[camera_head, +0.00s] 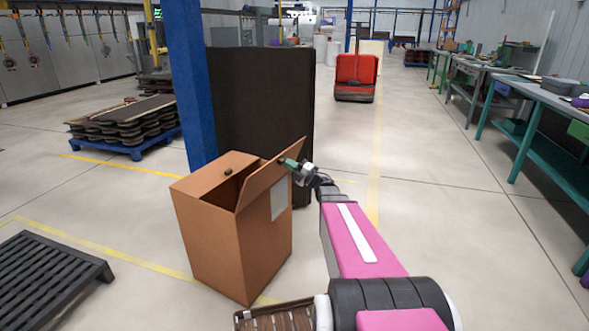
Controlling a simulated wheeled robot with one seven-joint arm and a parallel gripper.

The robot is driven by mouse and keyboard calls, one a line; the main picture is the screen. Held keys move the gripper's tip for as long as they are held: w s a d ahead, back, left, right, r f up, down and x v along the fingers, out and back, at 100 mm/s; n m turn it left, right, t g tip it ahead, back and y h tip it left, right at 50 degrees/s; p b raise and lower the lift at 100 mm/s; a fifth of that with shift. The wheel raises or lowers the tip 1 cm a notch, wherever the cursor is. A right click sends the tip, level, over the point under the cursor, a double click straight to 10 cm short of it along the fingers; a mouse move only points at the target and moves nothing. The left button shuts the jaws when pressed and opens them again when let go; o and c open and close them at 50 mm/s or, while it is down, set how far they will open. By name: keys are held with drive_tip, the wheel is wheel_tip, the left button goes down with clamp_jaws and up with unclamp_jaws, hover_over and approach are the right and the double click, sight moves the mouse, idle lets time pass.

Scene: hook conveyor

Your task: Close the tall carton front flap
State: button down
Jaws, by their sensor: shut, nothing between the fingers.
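The tall brown carton (213,238) stands upright on the floor left of my arm. One flap (262,184) stands up along the carton's right-hand top edge, tilted, and the carton's top is partly open beside it. A pale label (278,198) is on the carton side below this flap. My gripper (287,164) is shut and empty, at the upper right part of the flap. It overlaps the flap in the picture; I cannot tell whether it touches it. A small dark thing (228,171) shows at the opening; the carton's inside is mostly hidden.
A blue post (190,80) and a dark panel (262,105) stand close behind the carton. A dark slatted pallet (45,280) lies at lower left, and a loaded blue pallet (135,148) farther back. Workbenches (540,95) line the right. The floor right of my arm is clear.

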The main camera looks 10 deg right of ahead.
drive_tip(key=shift+a, duration=0.1)
idle(0.3)
drive_tip(key=shift+w+a+r+g+h, duration=1.35)
drive_tip(key=shift+w+a+g+h, duration=2)
drive_tip(key=shift+w+a, duration=3.35)
drive_tip(key=shift+g+h, duration=0.25)
drive_tip(key=shift+h, duration=0.3)
drive_tip(key=shift+w+a+f, duration=1.05)
drive_tip(key=shift+a+f, duration=0.35)
drive_tip(key=shift+f, duration=0.65)
drive_tip(key=shift+w+a+f, duration=1.05)
drive_tip(key=shift+a+f, duration=0.3)
drive_tip(key=shift+f, duration=0.65)
drive_tip(key=shift+w+a+f, duration=1.05)
drive_tip(key=shift+a+f, duration=0.35)
drive_tip(key=shift+f, duration=0.65)
